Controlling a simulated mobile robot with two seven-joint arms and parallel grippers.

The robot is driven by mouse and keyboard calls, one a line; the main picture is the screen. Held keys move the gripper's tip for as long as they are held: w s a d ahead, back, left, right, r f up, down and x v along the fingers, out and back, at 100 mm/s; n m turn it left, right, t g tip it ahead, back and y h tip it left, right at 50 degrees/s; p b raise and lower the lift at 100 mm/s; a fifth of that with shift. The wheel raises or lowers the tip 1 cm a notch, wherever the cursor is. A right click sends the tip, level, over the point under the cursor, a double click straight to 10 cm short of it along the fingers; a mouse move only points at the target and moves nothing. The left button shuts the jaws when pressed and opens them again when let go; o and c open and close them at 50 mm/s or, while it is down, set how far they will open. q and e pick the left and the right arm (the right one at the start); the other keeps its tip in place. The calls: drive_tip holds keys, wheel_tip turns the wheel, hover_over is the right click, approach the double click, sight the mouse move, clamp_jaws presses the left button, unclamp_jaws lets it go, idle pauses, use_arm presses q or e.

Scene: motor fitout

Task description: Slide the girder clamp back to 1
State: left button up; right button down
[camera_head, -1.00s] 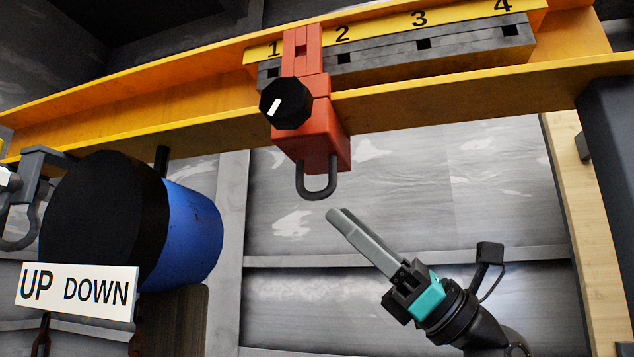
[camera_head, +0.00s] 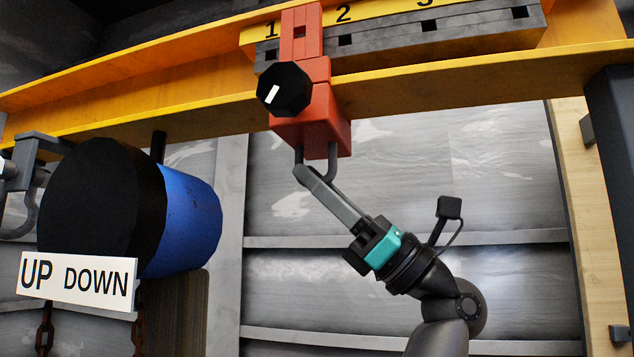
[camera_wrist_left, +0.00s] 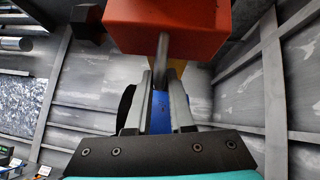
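The red girder clamp (camera_head: 312,118) hangs on the yellow girder (camera_head: 420,85). Its upper part stands between the marks 1 and 2, just right of the 1. It has a black knob (camera_head: 284,90) with a white mark and a dark U-shaped loop (camera_head: 332,165) below. My left gripper (camera_head: 306,178) reaches up from the lower right, and its fingertips overlap the loop, hiding its bottom. In the left wrist view the clamp (camera_wrist_left: 168,28) is overhead and the loop's bar (camera_wrist_left: 162,58) lies between the two parted fingers. My right gripper is not in view.
A grey notched rail (camera_head: 450,40) runs along the girder under the number strip. A blue and black hoist drum (camera_head: 190,222) with an "UP DOWN" sign (camera_head: 78,282) hangs at left. A dark post (camera_head: 612,150) stands at right.

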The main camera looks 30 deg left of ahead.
use_arm(q)
clamp_jaws()
drive_tip(key=shift+a+f, duration=0.1)
idle(0.9)
drive_tip(key=shift+s+a+b, duration=0.15)
drive_tip(key=shift+a+b, duration=0.2)
drive_tip(key=shift+a, duration=0.05)
drive_tip(key=a, duration=0.2)
drive_tip(key=s+a+b, duration=0.1)
drive_tip(key=a, duration=0.1)
drive_tip(key=o, duration=0.5)
unclamp_jaws()
